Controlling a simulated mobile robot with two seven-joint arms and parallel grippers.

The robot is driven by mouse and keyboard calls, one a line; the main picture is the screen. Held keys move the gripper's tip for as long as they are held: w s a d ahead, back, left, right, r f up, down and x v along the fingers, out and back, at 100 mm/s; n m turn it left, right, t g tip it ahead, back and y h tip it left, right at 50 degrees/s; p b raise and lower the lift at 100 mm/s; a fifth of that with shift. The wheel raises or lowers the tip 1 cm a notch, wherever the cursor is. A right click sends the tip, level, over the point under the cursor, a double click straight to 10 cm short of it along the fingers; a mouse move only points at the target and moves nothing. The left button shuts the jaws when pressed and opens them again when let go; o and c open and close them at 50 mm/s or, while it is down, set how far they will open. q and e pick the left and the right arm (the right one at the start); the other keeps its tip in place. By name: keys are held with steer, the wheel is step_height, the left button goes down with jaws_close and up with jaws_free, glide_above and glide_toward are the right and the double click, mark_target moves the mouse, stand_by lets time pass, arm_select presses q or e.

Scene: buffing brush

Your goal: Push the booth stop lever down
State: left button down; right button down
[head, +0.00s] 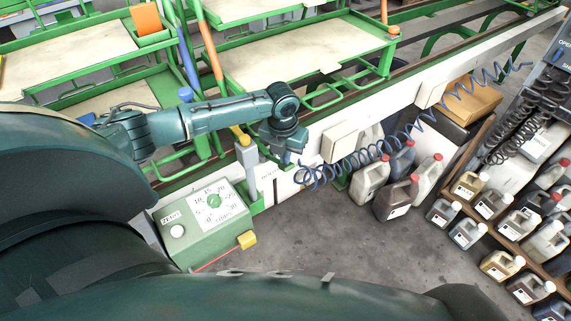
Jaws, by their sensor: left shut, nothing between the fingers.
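My left arm reaches in from the left, and its gripper (288,159) points down beside a white panel with a dark vertical slot (276,190). The gripper is shut and empty; its fingertips are small and hard to make out. Just left of it stands a grey upright piece (247,155) with a yellow end near its top. I cannot tell for sure whether this piece is the booth stop lever or whether the lever is partly hidden by my wrist. I see no clear contact between the gripper and a lever. My right gripper is not in view.
A green control box (205,225) with a dial stands left of the panel, with a yellow block (246,240) at its corner. A coiled blue hose (345,165) hangs right of the gripper. Several jugs (397,197) stand on the floor. Green racks (300,55) lie behind.

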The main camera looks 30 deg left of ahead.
mark_target(281, 169)
arm_select(q)
steer(key=shift+f, duration=0.35)
step_height(281, 169, down, 3)
steer(key=shift+f+b, duration=0.1)
steer(key=shift+b, duration=0.95)
steer(key=shift+s+r+p, duration=0.1)
steer(key=shift+r+p, duration=0.4)
steer(key=s+p, duration=0.1)
steer(key=p, duration=0.1)
steer(key=s+r+p, duration=0.1)
steer(key=shift+s+d+r+p, duration=0.15)
steer(key=shift+s+d+p, duration=0.1)
steer(key=shift+p, duration=0.15)
steer(key=shift+s, duration=0.15)
steer(key=shift+f, duration=0.35)
steer(key=shift+r, duration=0.1)
